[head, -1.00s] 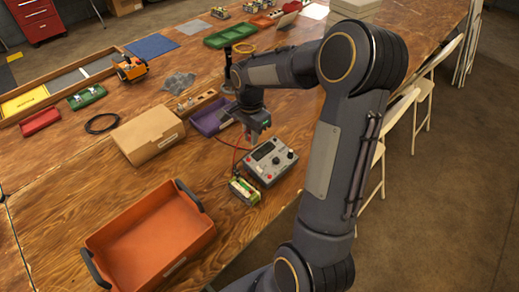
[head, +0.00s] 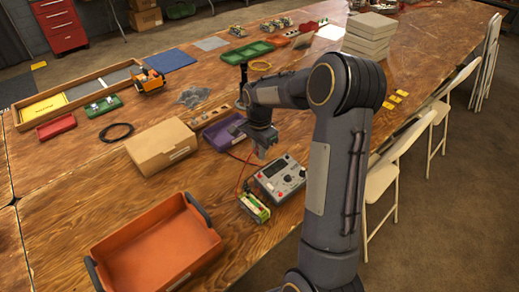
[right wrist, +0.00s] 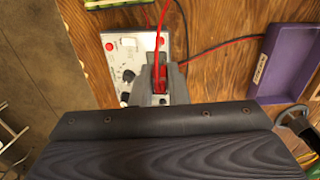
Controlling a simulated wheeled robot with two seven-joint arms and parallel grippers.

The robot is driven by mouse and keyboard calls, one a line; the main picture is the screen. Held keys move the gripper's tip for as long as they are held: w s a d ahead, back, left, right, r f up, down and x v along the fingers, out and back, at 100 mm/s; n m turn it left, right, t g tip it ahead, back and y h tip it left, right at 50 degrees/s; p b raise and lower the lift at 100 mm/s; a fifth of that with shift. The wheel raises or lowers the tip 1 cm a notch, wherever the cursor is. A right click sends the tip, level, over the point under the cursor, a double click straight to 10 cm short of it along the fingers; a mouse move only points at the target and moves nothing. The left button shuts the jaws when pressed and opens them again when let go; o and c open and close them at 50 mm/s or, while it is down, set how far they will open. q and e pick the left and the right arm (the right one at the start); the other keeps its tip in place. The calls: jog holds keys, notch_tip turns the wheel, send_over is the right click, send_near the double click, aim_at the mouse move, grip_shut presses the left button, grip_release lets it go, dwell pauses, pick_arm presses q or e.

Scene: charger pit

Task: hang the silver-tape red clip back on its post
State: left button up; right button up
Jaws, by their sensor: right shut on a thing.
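My right gripper (head: 263,152) is shut on the red clip and holds it just behind and above the grey charger box (head: 282,180). In the right wrist view the red clip (right wrist: 160,79) sits between the fingertips (right wrist: 160,88), with its red lead running up out of the picture. The charger box (right wrist: 125,62) is partly covered by the fingers there. In the head view the clip is hidden by the gripper. I cannot make out silver tape. A dark upright post (head: 243,76) stands behind the gripper. My left gripper is not in view.
A green-ended battery pack (head: 254,207) lies against the charger's near left side. The purple tray (head: 222,134), cardboard box (head: 160,146) and orange bin (head: 155,245) stand to the left. Folding chairs (head: 395,165) line the table's right edge. Bare wood lies between box and bin.

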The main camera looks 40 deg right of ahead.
jog(key=shift+f, duration=0.1)
jog(key=shift+f+b, duration=2.6)
jog(key=shift+f, duration=0.85)
jog(key=shift+f, duration=0.2)
jog(key=o, duration=0.8)
jog(key=shift+o, duration=0.5)
jog(key=shift+o, duration=0.8)
